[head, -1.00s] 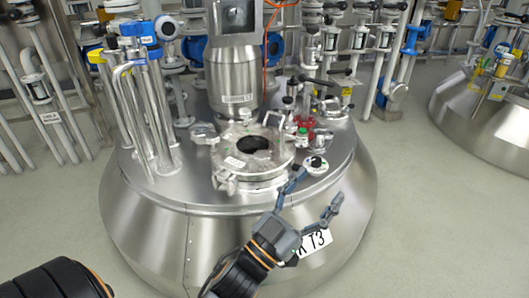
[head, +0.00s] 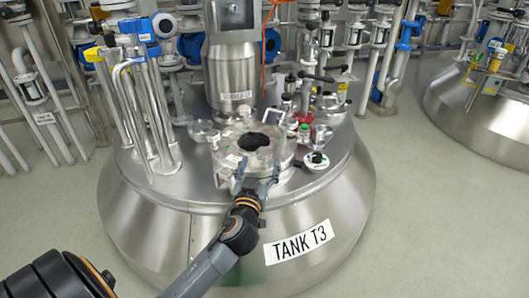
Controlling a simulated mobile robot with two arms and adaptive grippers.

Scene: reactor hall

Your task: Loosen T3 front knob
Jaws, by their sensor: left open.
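The steel tank T3 (head: 145,230) stands in the middle of the head view, with a "TANK T3" label (head: 297,243) on its front. A round hatch lid (head: 282,143) with a dark round opening (head: 253,142) sits on top, with clamps around its rim. My left gripper (head: 258,169) is open at the front edge of the lid, its two fingers spread and pointing up and away. I cannot make out the front knob clearly; the gripper covers part of the front rim. Nothing shows held between the fingers. My right gripper is not in view.
A steel motor column (head: 232,75) rises behind the lid. Upright pipes (head: 140,110) stand at left, and valves and fittings, one red (head: 304,118), at right. A round black-and-white fitting (head: 316,160) lies right of the gripper. Another tank (head: 480,110) stands far right.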

